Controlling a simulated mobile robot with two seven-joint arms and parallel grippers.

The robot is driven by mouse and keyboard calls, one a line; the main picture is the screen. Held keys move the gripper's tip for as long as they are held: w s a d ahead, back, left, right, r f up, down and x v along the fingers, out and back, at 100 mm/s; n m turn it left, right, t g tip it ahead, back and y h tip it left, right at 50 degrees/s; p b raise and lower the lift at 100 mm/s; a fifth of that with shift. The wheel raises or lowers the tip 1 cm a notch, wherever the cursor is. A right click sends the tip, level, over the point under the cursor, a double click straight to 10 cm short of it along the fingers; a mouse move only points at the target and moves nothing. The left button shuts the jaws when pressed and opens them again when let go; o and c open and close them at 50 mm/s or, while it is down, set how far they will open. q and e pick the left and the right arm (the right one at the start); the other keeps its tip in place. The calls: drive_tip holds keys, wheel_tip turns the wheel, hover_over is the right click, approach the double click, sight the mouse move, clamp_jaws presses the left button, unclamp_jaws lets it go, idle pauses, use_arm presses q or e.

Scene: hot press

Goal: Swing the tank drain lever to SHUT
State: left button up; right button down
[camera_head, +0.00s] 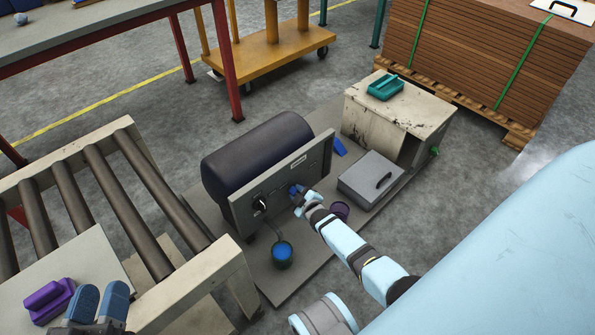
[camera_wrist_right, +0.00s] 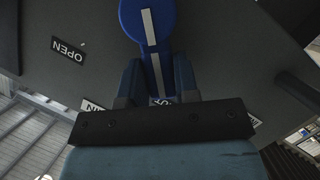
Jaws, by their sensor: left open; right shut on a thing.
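The dark tank (camera_head: 250,150) lies on its side behind an upright grey panel (camera_head: 310,165). My right gripper (camera_head: 298,196) is at the panel's front, shut on a blue lever (camera_wrist_right: 155,40) with a white stripe. In the right wrist view the lever's round end is at the top and its handle runs down between my fingers. An upside-down OPEN label (camera_wrist_right: 68,50) is on the panel, away from the handle. Labels beside and below the handle are partly hidden by my gripper, and I cannot read them fully. My left gripper (camera_head: 100,302) is open at the lower left.
A roller conveyor (camera_head: 125,210) and purple block (camera_head: 50,298) are at left.

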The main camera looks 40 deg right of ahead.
drive_tip(key=c, duration=0.9)
unclamp_jaws()
drive_tip(key=shift+o, duration=0.2)
use_arm(q)
drive_tip(key=shift+r, duration=0.2)
wheel_tip(320, 180, up, 6)
drive_tip(key=t+p, duration=0.2)
drive_tip(key=p, duration=0.4)
drive_tip(key=a+f+g+y+p, duration=0.3)
drive_tip(key=f, duration=0.5)
drive_tip(key=shift+s+a+f+n+y, duration=0.15)
drive_tip(key=shift+s+a+n+y, duration=0.15)
drive_tip(key=shift+s+a+n, duration=0.1)
use_arm(e)
drive_tip(key=v, duration=1.3)
drive_tip(key=shift+s, duration=0.4)
drive_tip(key=shift+a, duration=0.15)
